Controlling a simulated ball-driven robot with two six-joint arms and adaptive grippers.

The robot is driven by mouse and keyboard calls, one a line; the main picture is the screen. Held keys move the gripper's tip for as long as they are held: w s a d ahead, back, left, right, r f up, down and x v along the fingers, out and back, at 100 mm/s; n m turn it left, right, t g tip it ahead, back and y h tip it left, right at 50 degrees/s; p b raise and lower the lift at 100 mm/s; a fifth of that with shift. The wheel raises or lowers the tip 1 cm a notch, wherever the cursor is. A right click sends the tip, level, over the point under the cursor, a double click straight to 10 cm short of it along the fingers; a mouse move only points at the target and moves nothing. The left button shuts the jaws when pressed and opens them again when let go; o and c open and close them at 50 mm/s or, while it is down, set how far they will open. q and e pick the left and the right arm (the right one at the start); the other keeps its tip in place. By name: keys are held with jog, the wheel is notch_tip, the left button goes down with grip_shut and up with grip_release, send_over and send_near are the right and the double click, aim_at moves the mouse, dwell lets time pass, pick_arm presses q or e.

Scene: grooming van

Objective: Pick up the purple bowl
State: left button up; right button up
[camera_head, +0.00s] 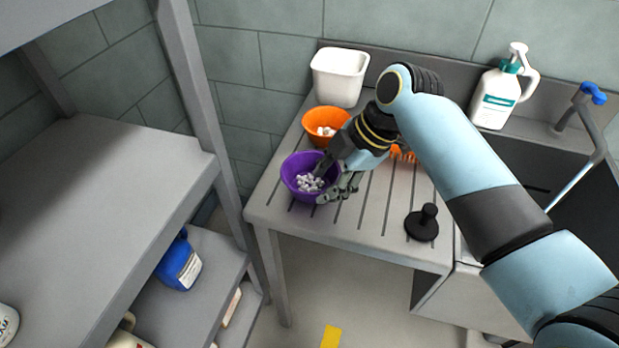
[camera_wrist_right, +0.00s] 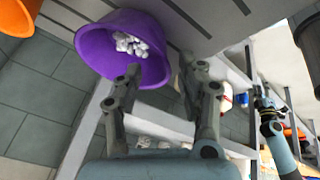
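The purple bowl (camera_head: 293,186) stands upright on the slatted grey drainboard near its left edge, with several small whitish pieces inside. It also shows in the right wrist view (camera_wrist_right: 95,48). My right gripper (camera_head: 331,182) is at the bowl's right rim. Its fingers are spread: in the right wrist view (camera_wrist_right: 158,82) one finger overlaps the bowl's inside and the other is outside the rim, with a gap to the wall. What looks like my left gripper (camera_wrist_right: 263,103) is small at the right of that view; its fingers are unclear.
An orange bowl (camera_head: 318,118) with whitish pieces stands just behind the purple one, and a white bin (camera_head: 339,77) behind that. A black plunger-like object (camera_head: 422,223) is at front right. A pump bottle (camera_head: 497,96) stands by the sink. Grey shelving (camera_head: 110,190) stands left.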

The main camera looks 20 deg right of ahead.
aim_at(311, 202)
jog(key=x, duration=0.3)
jog(key=shift+f, duration=0.3)
jog(key=shift+s, duration=0.1)
jog(key=shift+c, duration=0.2)
grip_shut()
